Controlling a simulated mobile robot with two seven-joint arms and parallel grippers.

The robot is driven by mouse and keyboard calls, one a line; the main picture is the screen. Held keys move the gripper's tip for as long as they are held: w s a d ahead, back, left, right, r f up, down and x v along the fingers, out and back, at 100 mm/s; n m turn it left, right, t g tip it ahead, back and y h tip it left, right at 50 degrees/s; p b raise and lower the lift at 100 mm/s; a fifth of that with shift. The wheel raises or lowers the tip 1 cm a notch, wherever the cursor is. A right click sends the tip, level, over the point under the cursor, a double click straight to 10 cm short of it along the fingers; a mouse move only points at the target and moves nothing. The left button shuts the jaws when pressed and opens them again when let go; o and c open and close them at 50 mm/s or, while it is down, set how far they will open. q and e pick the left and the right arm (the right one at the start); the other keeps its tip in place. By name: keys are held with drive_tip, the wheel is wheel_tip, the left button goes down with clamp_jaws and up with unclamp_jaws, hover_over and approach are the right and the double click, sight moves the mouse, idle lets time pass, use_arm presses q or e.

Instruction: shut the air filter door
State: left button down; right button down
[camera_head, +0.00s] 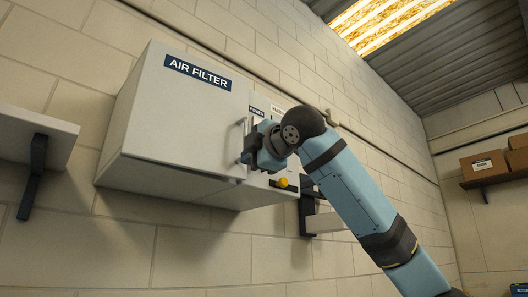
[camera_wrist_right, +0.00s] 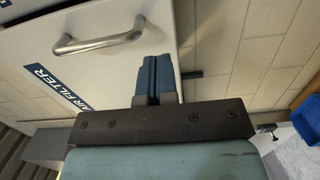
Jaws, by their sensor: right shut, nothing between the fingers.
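The air filter door (camera_head: 185,115) is a pale grey panel with a dark "AIR FILTER" label, on the front of a wall cabinet. I cannot tell whether it is flush or slightly ajar. Its bar handle (camera_head: 242,140) is near its right edge, partly behind my right gripper (camera_head: 252,152). In the right wrist view the door (camera_wrist_right: 110,75) fills the upper left, with the metal handle (camera_wrist_right: 98,42) clear of the fingers. My right gripper (camera_wrist_right: 155,78) is shut and empty, with its fingertips at the door's edge; contact is unclear. My left gripper is out of view.
Smaller labelled panels (camera_head: 257,104) sit right of the door, with a yellow knob (camera_head: 281,182) below. A bracketed shelf (camera_head: 35,130) is at the left. Cardboard boxes (camera_head: 483,165) stand on a far-right shelf. A blue bin (camera_wrist_right: 308,115) shows in the wrist view.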

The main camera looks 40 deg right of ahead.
sight(232, 168)
drive_tip(key=w, duration=0.6)
drive_tip(key=shift+w+d, duration=0.15)
drive_tip(key=shift+w, duration=0.2)
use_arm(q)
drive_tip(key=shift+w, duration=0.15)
use_arm(e)
drive_tip(key=shift+w+r, duration=0.1)
drive_tip(key=shift+r, duration=0.05)
drive_tip(key=p, duration=0.1)
drive_tip(key=w+y+p, duration=0.1)
drive_tip(key=p, duration=0.1)
drive_tip(key=shift+w+d+r+n, duration=0.1)
drive_tip(key=shift+w+r+n, duration=0.15)
drive_tip(key=shift+n, duration=0.15)
drive_tip(key=shift+w+d+f+n+y+p, duration=0.15)
drive_tip(key=shift+w+n+y+p, duration=0.15)
drive_tip(key=shift+w+y+p, duration=0.6)
drive_tip(key=shift+s+p, duration=0.25)
drive_tip(key=shift+p, duration=0.15)
drive_tip(key=shift+f, duration=0.1)
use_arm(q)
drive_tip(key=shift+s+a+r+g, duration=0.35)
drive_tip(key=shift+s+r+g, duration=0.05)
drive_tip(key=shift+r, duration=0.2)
